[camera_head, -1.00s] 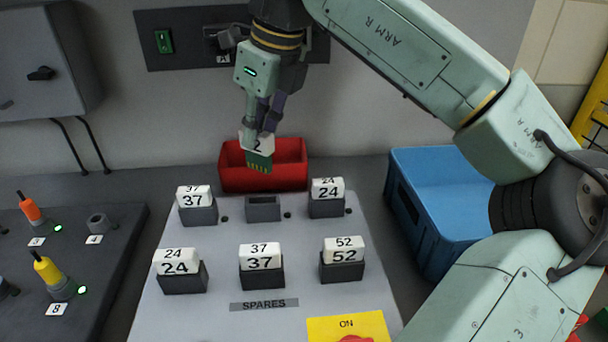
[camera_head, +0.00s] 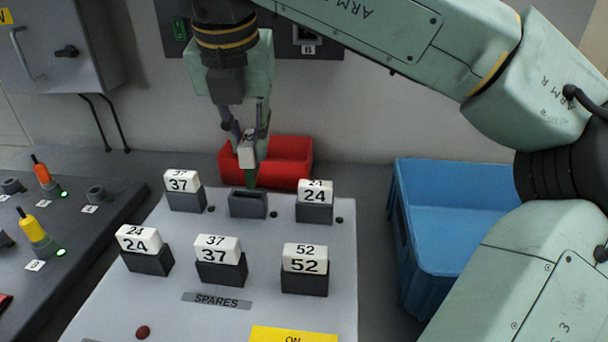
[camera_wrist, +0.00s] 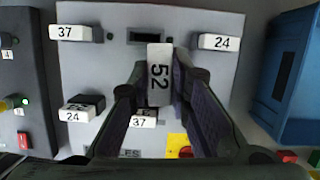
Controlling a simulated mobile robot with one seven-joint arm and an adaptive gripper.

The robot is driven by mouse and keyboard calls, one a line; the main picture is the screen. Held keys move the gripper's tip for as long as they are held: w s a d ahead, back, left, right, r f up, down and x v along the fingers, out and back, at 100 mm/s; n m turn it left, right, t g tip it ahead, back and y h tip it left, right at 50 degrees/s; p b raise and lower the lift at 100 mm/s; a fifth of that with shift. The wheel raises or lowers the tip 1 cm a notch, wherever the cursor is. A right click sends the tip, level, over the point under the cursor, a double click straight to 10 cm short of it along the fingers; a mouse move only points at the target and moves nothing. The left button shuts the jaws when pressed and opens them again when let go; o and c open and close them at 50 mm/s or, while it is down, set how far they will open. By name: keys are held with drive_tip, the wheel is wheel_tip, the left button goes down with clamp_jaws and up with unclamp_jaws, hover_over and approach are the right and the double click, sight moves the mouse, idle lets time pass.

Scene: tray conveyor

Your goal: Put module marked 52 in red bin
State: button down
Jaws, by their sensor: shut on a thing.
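My gripper (camera_head: 248,130) is shut on a white-capped module (camera_head: 246,154) with a green board pointing down. In the wrist view the held module (camera_wrist: 159,75) reads 52 between the fingers. In the head view it hangs in front of the red bin (camera_head: 290,172), its lower end just above or behind the empty dark socket (camera_head: 248,204); the exact gap cannot be told. A second module marked 52 (camera_head: 305,259) sits in the front row's right socket. The bin is partly hidden by my gripper and the held module.
Other seated modules are marked 37 (camera_head: 182,181), 24 (camera_head: 315,191), 24 (camera_head: 139,241) and 37 (camera_head: 218,250). A blue crate (camera_head: 425,245) stands right of the grey spares panel (camera_head: 170,300). A dark console with plugs (camera_head: 70,215) is at left.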

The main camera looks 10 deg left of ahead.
drive_tip(key=shift+s+m, duration=0.2)
drive_tip(key=shift+m, duration=0.1)
drive_tip(key=shift+w+d, duration=0.1)
drive_tip(key=shift+w, duration=0.25)
drive_tip(key=w+p, duration=0.8)
drive_tip(key=w, duration=1)
drive_tip(key=x, duration=0.3)
drive_tip(key=s+b+x, duration=0.1)
drive_tip(key=x, duration=0.3)
drive_tip(key=s+b+x, duration=0.1)
drive_tip(key=x, duration=0.3)
drive_tip(key=shift+s+d+f, duration=0.2)
drive_tip(key=shift+f, duration=0.25)
drive_tip(key=shift+w+f, duration=0.15)
drive_tip(key=shift+w, duration=0.05)
